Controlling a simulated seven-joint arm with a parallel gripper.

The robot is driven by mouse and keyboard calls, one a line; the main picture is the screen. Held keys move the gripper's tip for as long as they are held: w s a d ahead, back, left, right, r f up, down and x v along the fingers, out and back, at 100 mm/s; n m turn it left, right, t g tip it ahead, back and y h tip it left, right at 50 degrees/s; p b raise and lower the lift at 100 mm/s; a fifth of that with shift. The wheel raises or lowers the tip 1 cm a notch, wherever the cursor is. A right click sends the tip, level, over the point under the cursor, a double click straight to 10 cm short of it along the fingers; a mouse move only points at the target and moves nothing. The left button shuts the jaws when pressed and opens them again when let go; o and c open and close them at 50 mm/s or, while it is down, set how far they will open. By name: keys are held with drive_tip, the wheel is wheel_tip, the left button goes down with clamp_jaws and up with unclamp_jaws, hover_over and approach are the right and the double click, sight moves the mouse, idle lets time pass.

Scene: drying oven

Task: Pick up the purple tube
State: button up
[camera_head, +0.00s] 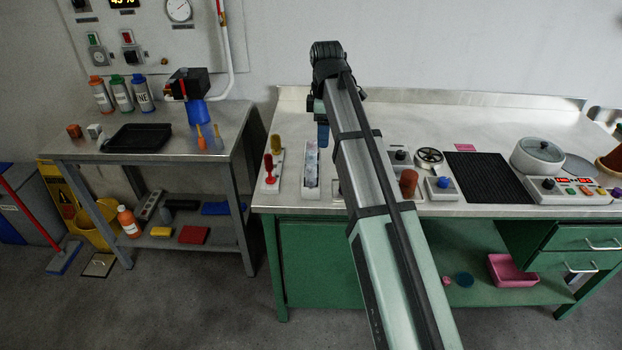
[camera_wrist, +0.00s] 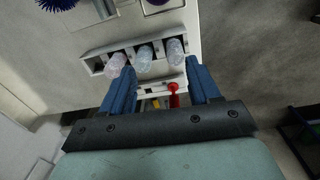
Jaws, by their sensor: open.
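A white rack (camera_head: 311,183) stands near the front left of the steel bench, and in the wrist view it (camera_wrist: 96,65) holds three translucent tubes in a row. The left tube (camera_wrist: 116,63) looks faintly pinkish-purple, and the middle tube (camera_wrist: 144,57) and right tube (camera_wrist: 175,49) look pale bluish-white. I cannot tell surely which is the purple one. My gripper (camera_wrist: 160,88) has blue fingers spread apart with no tube between them. In the head view my gripper (camera_head: 322,135) is above the rack area, pointing down. My arm hides part of the bench.
Left of the rack, a white holder (camera_head: 271,184) carries red and yellow handled items; its red item (camera_wrist: 174,92) shows between my fingers in the wrist view. To the right are a dark ribbed mat (camera_head: 490,178), a round pot (camera_head: 538,155) and a control box (camera_head: 575,190). The back bench is clear.

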sight(311, 166)
drive_tip(key=shift+n, duration=0.4)
drive_tip(key=a+f, duration=0.1)
drive_tip(key=f, duration=0.1)
drive_tip(key=s+a+f, duration=0.1)
drive_tip(key=f, duration=0.2)
drive_tip(key=a+f, duration=0.1)
drive_tip(key=f, duration=0.2)
drive_tip(key=shift+s+a, duration=0.2)
drive_tip(key=shift+a, duration=0.05)
drive_tip(key=shift+s+f, duration=0.2)
drive_tip(key=shift+f, duration=2.45)
drive_tip(key=c, duration=1.1)
